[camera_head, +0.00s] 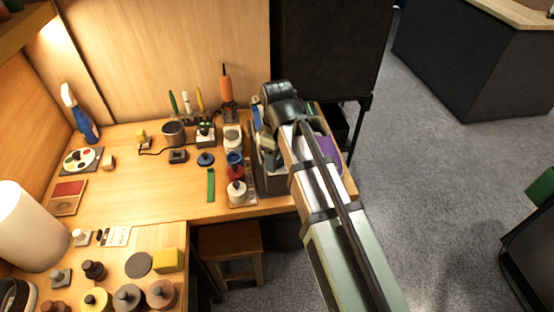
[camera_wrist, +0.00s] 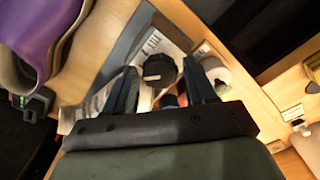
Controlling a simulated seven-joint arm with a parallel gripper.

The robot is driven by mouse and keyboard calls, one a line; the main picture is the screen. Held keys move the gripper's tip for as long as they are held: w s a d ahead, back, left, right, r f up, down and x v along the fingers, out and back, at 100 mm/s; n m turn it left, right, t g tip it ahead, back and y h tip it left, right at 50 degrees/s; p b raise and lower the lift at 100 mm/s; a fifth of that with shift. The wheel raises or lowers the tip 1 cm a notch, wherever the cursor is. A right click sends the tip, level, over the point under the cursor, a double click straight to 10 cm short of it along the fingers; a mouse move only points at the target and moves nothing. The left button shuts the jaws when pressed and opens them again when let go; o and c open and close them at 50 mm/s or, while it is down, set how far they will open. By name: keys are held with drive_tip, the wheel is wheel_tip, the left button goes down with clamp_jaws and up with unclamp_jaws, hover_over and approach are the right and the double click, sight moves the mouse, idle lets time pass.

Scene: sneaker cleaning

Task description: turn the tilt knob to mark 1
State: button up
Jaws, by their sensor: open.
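A round black knob (camera_wrist: 159,70) with a pale line on its face shows in the wrist view. It sits by a pale printed panel (camera_wrist: 152,42). I cannot read its marks or tell which one it points at. My gripper (camera_wrist: 160,66) is open, with its two dark fingers on either side of the knob in the picture. I cannot tell whether either finger touches it. In the camera_head view my arm covers the fingers, and I cannot make out the knob there.
A purple sneaker (camera_wrist: 35,38) lies close to my gripper; it also shows beside my arm in the camera_head view (camera_head: 327,150).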

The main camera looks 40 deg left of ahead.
drive_tip(key=shift+r, duration=2.3)
